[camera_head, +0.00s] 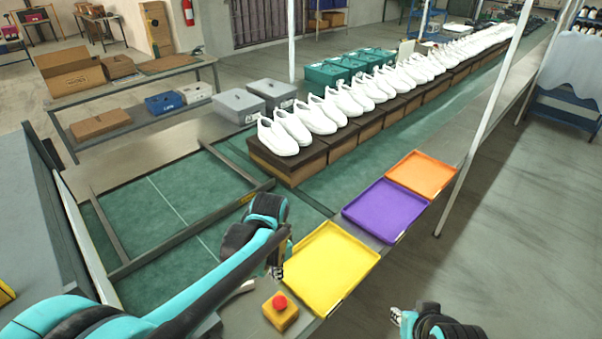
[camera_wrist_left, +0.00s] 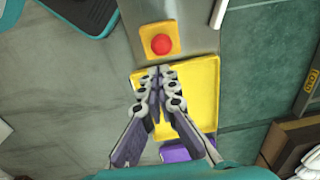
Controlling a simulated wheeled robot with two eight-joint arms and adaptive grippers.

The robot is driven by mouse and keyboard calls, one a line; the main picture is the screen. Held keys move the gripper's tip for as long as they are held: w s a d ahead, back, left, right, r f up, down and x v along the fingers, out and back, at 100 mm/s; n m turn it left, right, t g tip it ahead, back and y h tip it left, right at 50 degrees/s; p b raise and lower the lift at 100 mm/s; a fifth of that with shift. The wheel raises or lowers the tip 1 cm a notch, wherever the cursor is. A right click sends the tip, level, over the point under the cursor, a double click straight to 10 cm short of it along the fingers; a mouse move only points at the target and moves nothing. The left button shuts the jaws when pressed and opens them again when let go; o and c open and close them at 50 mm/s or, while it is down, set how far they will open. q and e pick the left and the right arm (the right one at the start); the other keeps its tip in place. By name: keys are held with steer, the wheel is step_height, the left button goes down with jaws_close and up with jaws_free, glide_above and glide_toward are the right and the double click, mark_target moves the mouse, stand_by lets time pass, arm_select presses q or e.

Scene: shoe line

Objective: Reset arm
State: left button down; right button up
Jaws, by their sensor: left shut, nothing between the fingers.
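My left gripper (camera_head: 277,271) is shut and empty. It hangs by the near left edge of the yellow tray (camera_head: 328,265), a little beyond the red push button (camera_head: 280,302) on its yellow box. In the left wrist view its fingertips (camera_wrist_left: 160,72) meet over the tray's edge, close to the red button (camera_wrist_left: 161,45). My right gripper (camera_head: 397,316) shows only in part at the bottom of the head view, out over the floor. Whether its fingers are open or shut is not clear.
A purple tray (camera_head: 386,210) and an orange tray (camera_head: 422,175) lie beyond the yellow one on the line's edge. White shoes (camera_head: 345,100) stand in rows on brown boxes along the green belt. A white post (camera_head: 480,125) rises right of the trays. Floor is clear at right.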

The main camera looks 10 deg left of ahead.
arm_select(q)
steer(key=shift+r, duration=0.1)
steer(key=s+a+r+n+t+b, duration=0.2)
steer(key=s+a+n+t, duration=0.3)
steer(key=s, duration=0.5)
steer(key=r+n+t, duration=0.1)
steer(key=n, duration=0.1)
steer(key=shift+s+r+n+t+b, duration=0.2)
steer(key=shift+s+n+t+b, duration=0.1)
steer(key=shift+s+t, duration=0.1)
steer(key=shift+a, duration=0.15)
